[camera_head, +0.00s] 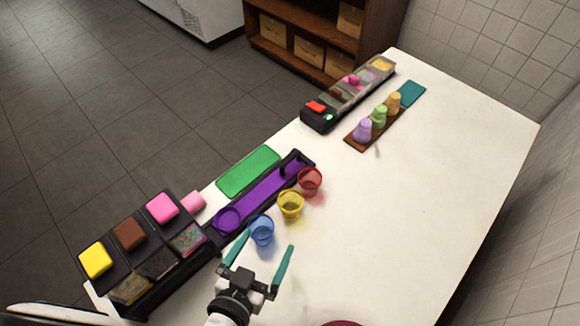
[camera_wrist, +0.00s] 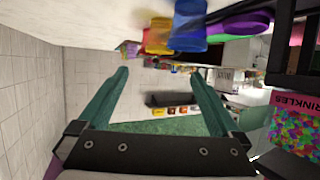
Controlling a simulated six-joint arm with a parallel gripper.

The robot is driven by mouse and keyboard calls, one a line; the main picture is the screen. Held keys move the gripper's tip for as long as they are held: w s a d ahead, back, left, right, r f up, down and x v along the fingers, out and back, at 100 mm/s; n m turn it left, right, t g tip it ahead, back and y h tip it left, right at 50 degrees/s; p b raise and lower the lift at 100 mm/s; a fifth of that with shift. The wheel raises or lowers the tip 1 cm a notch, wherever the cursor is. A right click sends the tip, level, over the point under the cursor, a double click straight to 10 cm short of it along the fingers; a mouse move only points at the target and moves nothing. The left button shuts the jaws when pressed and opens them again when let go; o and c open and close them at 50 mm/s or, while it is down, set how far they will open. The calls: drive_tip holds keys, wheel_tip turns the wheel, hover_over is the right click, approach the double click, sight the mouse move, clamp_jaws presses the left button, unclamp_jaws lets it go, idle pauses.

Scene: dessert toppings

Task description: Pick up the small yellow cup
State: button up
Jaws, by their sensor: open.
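The small yellow cup (camera_head: 291,205) stands upright on the white table, between the red cup (camera_head: 310,181) and the blue cup (camera_head: 261,230). My gripper (camera_head: 262,243) is open and empty, close to the blue cup and apart from the yellow cup. In the wrist view the picture is turned over. The yellow cup (camera_wrist: 157,36) shows near the top, partly hidden behind the blue cup (camera_wrist: 188,25). The teal fingers of my gripper (camera_wrist: 160,75) are spread wide below them, with nothing between.
A purple tray (camera_head: 262,197) and a green mat (camera_head: 248,171) lie left of the cups. A dark topping rack (camera_head: 150,240) stands at the lower left. Three cones stand on a brown board (camera_head: 357,142) farther back. The table (camera_head: 400,210) right of the cups is clear.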

sight(294, 195)
drive_tip(key=x, duration=1.5)
drive_tip(key=shift+w+d, duration=0.2)
drive_tip(key=c, duration=1.3)
drive_tip(key=shift+c, duration=0.2)
